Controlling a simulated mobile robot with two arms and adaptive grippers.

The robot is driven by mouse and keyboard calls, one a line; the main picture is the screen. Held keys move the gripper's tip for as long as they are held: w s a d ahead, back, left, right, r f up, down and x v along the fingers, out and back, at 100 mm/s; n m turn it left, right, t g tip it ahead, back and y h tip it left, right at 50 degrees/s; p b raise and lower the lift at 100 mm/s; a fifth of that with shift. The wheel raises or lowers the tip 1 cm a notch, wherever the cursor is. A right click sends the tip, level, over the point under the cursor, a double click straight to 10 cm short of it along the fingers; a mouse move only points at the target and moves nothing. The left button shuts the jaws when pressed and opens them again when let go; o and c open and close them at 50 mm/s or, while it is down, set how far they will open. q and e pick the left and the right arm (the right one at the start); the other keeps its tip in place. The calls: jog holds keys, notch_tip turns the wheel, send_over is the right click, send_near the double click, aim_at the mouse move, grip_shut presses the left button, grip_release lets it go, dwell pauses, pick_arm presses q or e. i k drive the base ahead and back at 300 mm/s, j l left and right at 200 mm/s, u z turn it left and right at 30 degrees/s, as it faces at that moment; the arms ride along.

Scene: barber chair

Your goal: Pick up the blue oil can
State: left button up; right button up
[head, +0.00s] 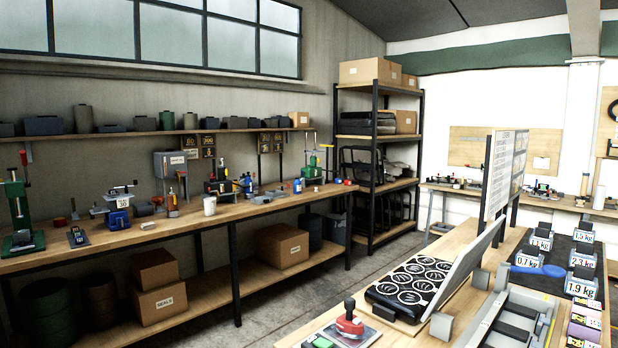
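No object is clearly recognisable as an oil can. Small blue containers (248,184) stand among tools on the long wooden bench along the left wall, and another small blue container (297,186) stands a little to their right. They are too small to tell which, if any, is the oil can. A blue rounded object with a narrow end (540,270) lies among the weight-labelled blocks on the near right bench; I cannot tell what it is. Neither of my grippers shows in the head view.
The left bench (100,240) holds a green press (20,215), a white cup (209,205) and clamps. Boxes sit on its lower shelf. A tall shelving rack (372,160) stands at the back. The near right bench (440,338) carries a black tray (412,287). Grey floor lies between the benches.

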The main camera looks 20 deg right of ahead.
aim_at(296, 183)
jog(key=i+j+u, duration=0.1)
jog(key=i+u, duration=0.2)
jog(key=i, duration=0.45)
jog(key=i+l+u, duration=0.1)
jog(key=i+u, duration=0.15)
jog(key=i, duration=0.5)
jog(key=i+z, duration=0.25)
jog(key=i, duration=0.3)
jog(key=i+j+z, duration=0.15)
jog(key=i+z, duration=0.15)
jog(key=i, duration=0.3)
jog(key=i+j+z, duration=0.25)
jog(key=i, duration=0.3)
jog(key=i+l+z, duration=0.2)
jog(key=z, duration=0.25)
jog(key=i+l+z, duration=0.1)
jog(key=i+z, duration=0.6)
jog(key=z, duration=0.15)
jog(key=i+j+z, duration=0.1)
jog(key=i+z, duration=0.35)
jog(key=i+l+u, duration=0.2)
jog(key=i, duration=0.35)
jog(key=i+l+u, duration=0.2)
jog(key=i, duration=0.35)
jog(key=i+j, duration=0.05)
jog(key=j, duration=0.05)
